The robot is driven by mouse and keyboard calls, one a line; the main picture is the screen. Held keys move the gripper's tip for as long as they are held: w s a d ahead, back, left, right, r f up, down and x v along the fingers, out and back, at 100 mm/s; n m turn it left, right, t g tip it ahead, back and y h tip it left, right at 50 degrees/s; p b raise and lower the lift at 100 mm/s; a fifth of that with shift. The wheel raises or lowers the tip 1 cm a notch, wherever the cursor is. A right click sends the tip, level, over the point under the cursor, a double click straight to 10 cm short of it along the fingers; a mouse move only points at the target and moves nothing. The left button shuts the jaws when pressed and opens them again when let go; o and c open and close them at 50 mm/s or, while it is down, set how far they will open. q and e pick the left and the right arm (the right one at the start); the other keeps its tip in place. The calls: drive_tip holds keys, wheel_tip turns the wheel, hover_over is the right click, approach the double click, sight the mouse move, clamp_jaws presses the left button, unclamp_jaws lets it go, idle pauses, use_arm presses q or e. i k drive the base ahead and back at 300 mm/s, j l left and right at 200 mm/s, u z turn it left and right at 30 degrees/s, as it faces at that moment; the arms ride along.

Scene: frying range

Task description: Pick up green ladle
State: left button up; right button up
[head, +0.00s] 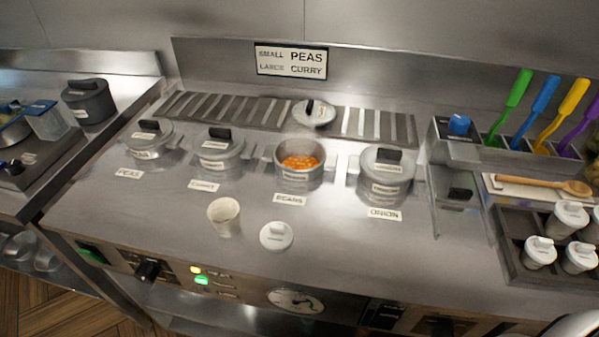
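The green ladle (511,103) stands tilted in the steel utensil holder (471,152) at the back right of the counter. Its green handle points up and to the right, and its lower end is hidden inside the holder. It is the leftmost of several coloured ladles there. Neither of my grippers shows in the head view.
Blue (540,99), yellow (569,106) and purple (585,129) ladles stand right of the green one. A wooden spoon (540,184) and a rack of lidded cups (513,263) lie in front. An open bean pot (300,163) and an empty cup (223,217) stand left.

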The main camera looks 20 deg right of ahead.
sight(523, 77)
drive_tip(key=z, duration=1.75)
